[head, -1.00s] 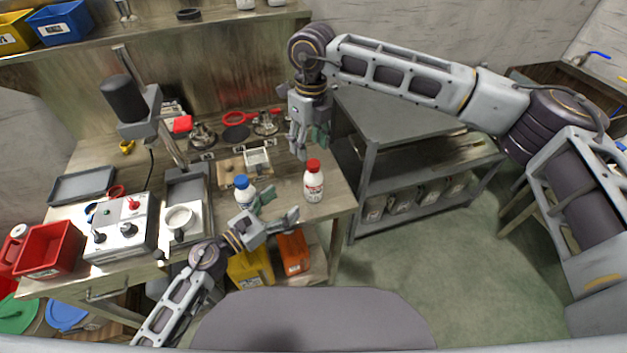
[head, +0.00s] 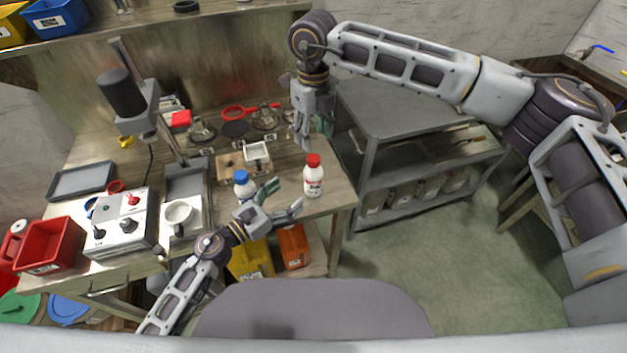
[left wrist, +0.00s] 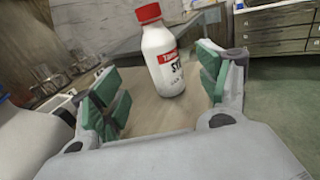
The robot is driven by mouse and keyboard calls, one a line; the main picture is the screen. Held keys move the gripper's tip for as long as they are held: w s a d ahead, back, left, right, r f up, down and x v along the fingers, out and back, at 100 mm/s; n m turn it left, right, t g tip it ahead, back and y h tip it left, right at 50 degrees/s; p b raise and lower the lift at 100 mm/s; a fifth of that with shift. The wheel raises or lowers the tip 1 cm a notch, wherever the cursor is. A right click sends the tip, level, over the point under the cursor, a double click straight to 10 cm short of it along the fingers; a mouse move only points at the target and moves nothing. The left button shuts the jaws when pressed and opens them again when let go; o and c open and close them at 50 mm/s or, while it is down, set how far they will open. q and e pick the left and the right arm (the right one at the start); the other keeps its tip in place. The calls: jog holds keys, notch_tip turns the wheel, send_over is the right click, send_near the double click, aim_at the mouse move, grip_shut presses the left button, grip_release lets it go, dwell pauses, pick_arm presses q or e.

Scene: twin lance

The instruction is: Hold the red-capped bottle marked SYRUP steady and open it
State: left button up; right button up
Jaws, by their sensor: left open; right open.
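The white bottle with a red cap (head: 314,178) stands upright near the right front edge of the workbench. In the left wrist view the bottle (left wrist: 164,62) shows a red band and part of its dark lettering. It stands beyond my left fingertips, in line with the gap between them. My left gripper (head: 284,197) is open and empty, low at the bench's front edge, left of the bottle; its green pads show in the left wrist view (left wrist: 160,95). My right gripper (head: 314,142) is open, pointing down, above and behind the bottle, not touching the cap.
A blue-capped white bottle (head: 243,185) stands just left of my left gripper. A grey shelf cart (head: 400,125) stands at the right.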

aim_at(306, 180)
pick_arm(q)
jog(key=shift+x, duration=5.45)
jog(key=shift+f, duration=0.1)
